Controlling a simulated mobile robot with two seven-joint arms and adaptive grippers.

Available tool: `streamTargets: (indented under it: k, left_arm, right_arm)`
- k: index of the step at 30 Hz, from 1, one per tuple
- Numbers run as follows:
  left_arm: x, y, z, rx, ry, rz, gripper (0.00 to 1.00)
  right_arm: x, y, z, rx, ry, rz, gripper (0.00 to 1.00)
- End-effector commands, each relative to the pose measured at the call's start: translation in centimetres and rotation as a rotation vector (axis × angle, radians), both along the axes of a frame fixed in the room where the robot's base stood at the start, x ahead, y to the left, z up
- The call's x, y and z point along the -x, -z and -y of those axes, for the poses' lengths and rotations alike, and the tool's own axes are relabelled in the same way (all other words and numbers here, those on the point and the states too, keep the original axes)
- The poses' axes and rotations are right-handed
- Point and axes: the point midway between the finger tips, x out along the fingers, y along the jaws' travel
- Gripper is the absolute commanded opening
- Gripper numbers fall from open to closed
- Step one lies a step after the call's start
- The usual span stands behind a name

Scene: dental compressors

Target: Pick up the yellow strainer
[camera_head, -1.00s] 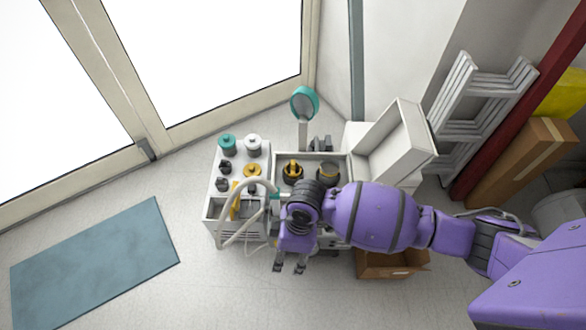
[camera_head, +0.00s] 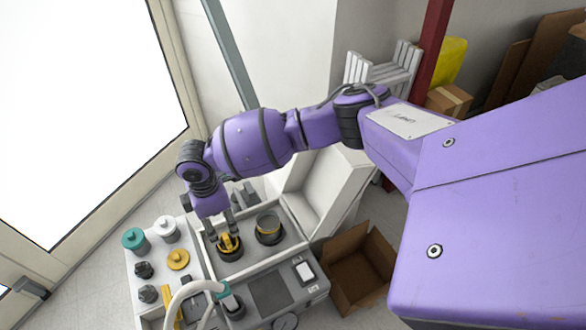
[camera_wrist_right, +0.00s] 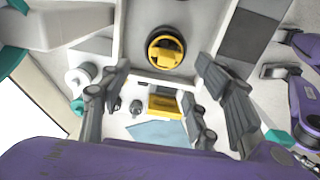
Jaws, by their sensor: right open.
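The yellow strainer (camera_head: 229,241), with an upright handle, sits in a dark round cup in the grey-white unit. It also shows in the right wrist view (camera_wrist_right: 165,48), as a yellow ring with a crossbar inside the dark cup. My right gripper (camera_head: 221,222) is just above it at its back edge, pointing down, and its fingers partly overlap it. In the right wrist view my right gripper's fingers (camera_wrist_right: 163,78) are spread wide with nothing between them. My left gripper (camera_wrist_right: 280,54) shows at the right edge of that view, its fingers apart and empty.
A white tray holds a yellow disc (camera_head: 178,259), a teal-lidded jar (camera_head: 134,239) and a white jar (camera_head: 165,229). A pale hose (camera_head: 190,288) arches in front. An open cardboard box (camera_head: 357,268) is at right.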

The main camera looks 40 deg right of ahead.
Motion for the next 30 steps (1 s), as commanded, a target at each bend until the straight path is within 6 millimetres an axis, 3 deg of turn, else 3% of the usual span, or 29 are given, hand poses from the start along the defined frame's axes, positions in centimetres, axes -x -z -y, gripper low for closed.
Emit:
streamTargets:
  k: [1,10,21,29,30]
  left_arm:
    - [0.5,0.7,-0.1,0.0,-0.004,-0.011,0.18]
    - [2.1,1.5,-0.4,-0.002,-0.015,-0.043,0.18]
    - [2.4,2.8,-0.5,0.0,-0.021,-0.052,0.18]
    - [1.4,2.6,-0.3,0.002,-0.018,-0.036,0.18]
    - [1.3,2.6,-0.3,0.001,-0.017,-0.035,0.18]
  right_arm:
    - [0.3,1.1,0.1,0.0,0.001,-0.007,0.57]
    - [0.4,3.9,0.1,0.001,0.002,-0.008,0.57]
    - [0.6,8.5,0.0,0.001,0.001,-0.007,0.57]
    - [0.5,8.6,-0.1,-0.001,0.0,-0.003,0.57]
    - [0.5,8.6,-0.1,-0.001,0.0,-0.003,0.52]
